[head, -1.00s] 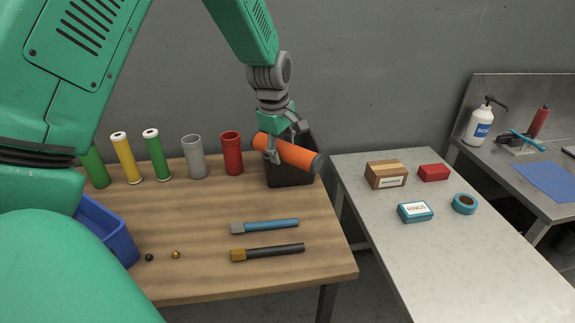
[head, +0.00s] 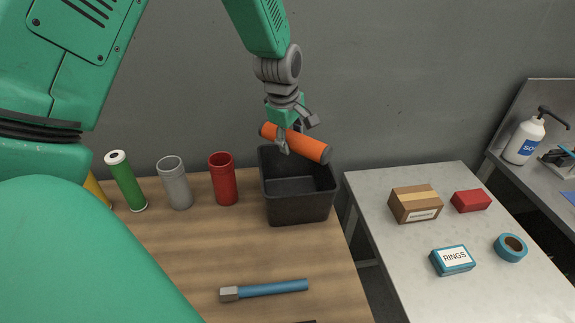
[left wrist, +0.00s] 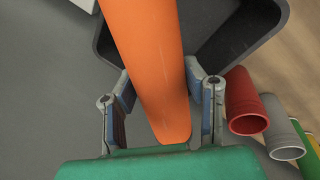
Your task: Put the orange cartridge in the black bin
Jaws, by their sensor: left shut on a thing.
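My left gripper (head: 297,137) is shut on the orange cartridge (head: 301,145), a long cylinder with dark ends. It holds the cartridge tilted, its right end lower, above the rear of the black bin (head: 300,208). The bin is open at the top and looks empty, standing at the wooden table's right back corner. In the left wrist view, the orange cartridge (left wrist: 148,60) runs between the fingers, with the dark bin (left wrist: 233,57) beyond it. My right gripper is not in view.
A red cup (head: 223,180), a grey cup (head: 175,184) and a green tube (head: 126,182) stand left of the bin. A blue-handled tool (head: 268,290) lies in front. The grey table (head: 375,195) on the right bears a cardboard box (head: 414,205) and small items.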

